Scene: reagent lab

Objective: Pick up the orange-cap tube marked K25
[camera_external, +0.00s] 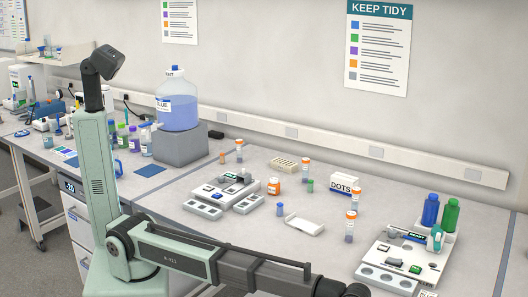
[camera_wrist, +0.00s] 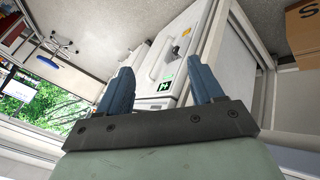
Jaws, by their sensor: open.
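Several upright tubes with orange caps stand apart on the bench in the external view. My gripper is not visible in the external view.
An orange-lidded jar (camera_external: 273,187), a white tray (camera_external: 298,223) and a DOTS box (camera_external: 343,186) stand among the tubes. A balance-like device (camera_external: 222,190) is left; another device (camera_external: 405,262) and blue and green bottles (camera_external: 440,213) are right.

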